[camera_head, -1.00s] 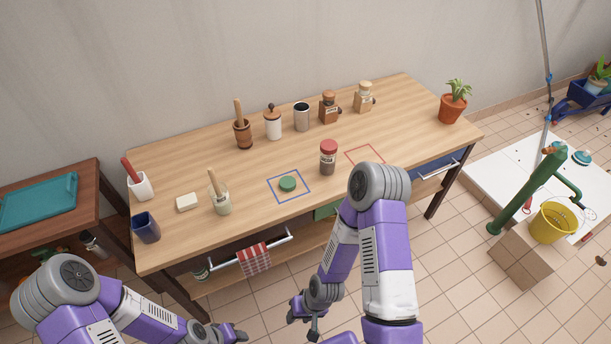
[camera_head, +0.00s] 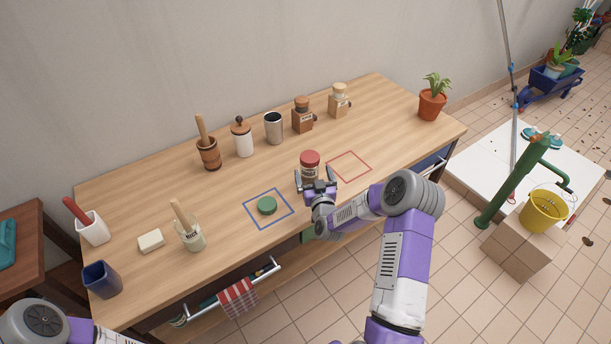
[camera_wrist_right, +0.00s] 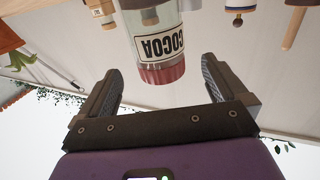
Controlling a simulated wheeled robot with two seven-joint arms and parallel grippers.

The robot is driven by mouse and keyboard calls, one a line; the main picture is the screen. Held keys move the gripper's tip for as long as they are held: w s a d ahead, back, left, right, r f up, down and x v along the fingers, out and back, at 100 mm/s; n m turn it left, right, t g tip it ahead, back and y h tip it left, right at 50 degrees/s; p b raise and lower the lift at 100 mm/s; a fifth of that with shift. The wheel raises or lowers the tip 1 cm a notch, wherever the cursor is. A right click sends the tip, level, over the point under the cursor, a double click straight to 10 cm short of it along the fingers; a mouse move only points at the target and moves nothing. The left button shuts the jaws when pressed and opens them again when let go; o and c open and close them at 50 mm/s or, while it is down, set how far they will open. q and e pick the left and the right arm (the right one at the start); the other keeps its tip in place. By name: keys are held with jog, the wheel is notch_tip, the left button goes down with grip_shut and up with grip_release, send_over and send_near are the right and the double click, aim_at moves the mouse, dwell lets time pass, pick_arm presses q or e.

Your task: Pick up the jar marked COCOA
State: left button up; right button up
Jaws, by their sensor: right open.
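My left gripper is out of view.
A green lid (camera_head: 267,205) lies in the blue square, left of the jar. The red square (camera_head: 349,167) is empty. A glass jar with a wooden handle (camera_head: 190,234) stands further left. A canister (camera_head: 274,128) and grinders (camera_head: 302,116) stand behind.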

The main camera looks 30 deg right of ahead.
jog(key=shift+f+b+x, duration=0.15)
jog(key=shift+b+x, duration=0.1)
jog(key=shift+x, duration=1.3)
jog(key=shift+f+b+x, duration=0.1)
jog(key=shift+b+x, duration=0.15)
jog(key=shift+x, duration=1.3)
jog(key=shift+c, duration=0.4)
jog(key=c, duration=1.6)
